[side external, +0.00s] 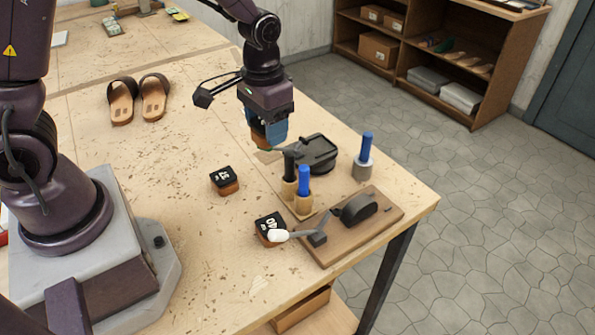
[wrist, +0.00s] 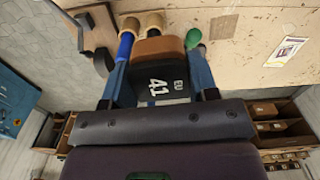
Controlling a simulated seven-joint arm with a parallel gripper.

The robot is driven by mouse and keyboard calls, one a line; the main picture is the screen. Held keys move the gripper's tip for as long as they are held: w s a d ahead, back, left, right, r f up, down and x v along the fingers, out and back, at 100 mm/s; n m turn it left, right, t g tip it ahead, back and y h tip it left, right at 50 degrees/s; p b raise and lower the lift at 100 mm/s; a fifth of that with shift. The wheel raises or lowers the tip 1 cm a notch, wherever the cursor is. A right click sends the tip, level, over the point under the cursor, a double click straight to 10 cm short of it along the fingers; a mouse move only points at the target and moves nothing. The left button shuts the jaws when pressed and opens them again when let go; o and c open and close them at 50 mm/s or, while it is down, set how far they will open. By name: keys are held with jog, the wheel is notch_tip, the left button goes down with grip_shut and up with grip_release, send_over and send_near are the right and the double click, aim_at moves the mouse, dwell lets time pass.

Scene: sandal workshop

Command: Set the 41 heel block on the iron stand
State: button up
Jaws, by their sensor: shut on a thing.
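The 41 heel block (wrist: 158,80) has a black face marked "41 EU" and a brown part. In the wrist view it sits between the two blue fingers of my gripper (wrist: 160,75), which is shut on it. In the side view my gripper (side external: 268,132) holds the block (side external: 261,141) above the table, and the fingers partly hide it. A black, flat-topped metal piece (side external: 318,152), which looks like the iron stand, stands just right of my gripper. I cannot tell the height gap between block and table.
Two more heel blocks, one marked 40 (side external: 270,226) and another (side external: 225,180), lie nearer the camera. Blue- and black-handled tools (side external: 303,182) stand in wooden holders. A wooden board (side external: 378,225) bears a black fixture and a white-knobbed lever. A blue-topped grey cylinder (side external: 363,165) stands near the table edge.

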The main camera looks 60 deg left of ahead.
aim_at(259, 211)
jog(key=shift+w+d+r+m, duration=0.25)
jog(key=shift+w+r+m, duration=0.15)
jog(key=shift+w+r, duration=0.5)
jog(key=shift+d, duration=0.2)
jog(key=s+f, duration=0.1)
jog(key=s+f+n, duration=0.1)
jog(key=f, duration=0.1)
jog(key=f+n, duration=0.1)
jog(key=shift+s+d+f, duration=0.25)
jog(key=shift+s+d, duration=0.15)
jog(key=shift+s+a+f+n, duration=0.1)
jog(key=shift+s+f+n, duration=0.35)
jog(key=shift+f+n, duration=2)
jog(key=shift+s+a+f+n, duration=0.1)
jog(key=shift+s+f+n, duration=0.4)
jog(key=shift+f+n, duration=2)
jog(key=shift+s+a+f+n, duration=0.1)
jog(key=shift+s+f+n, duration=0.35)
jog(key=shift+f+n, duration=2)
jog(key=shift+r+n, duration=0.45)
jog(key=shift+n, duration=0.15)
jog(key=o, duration=1)
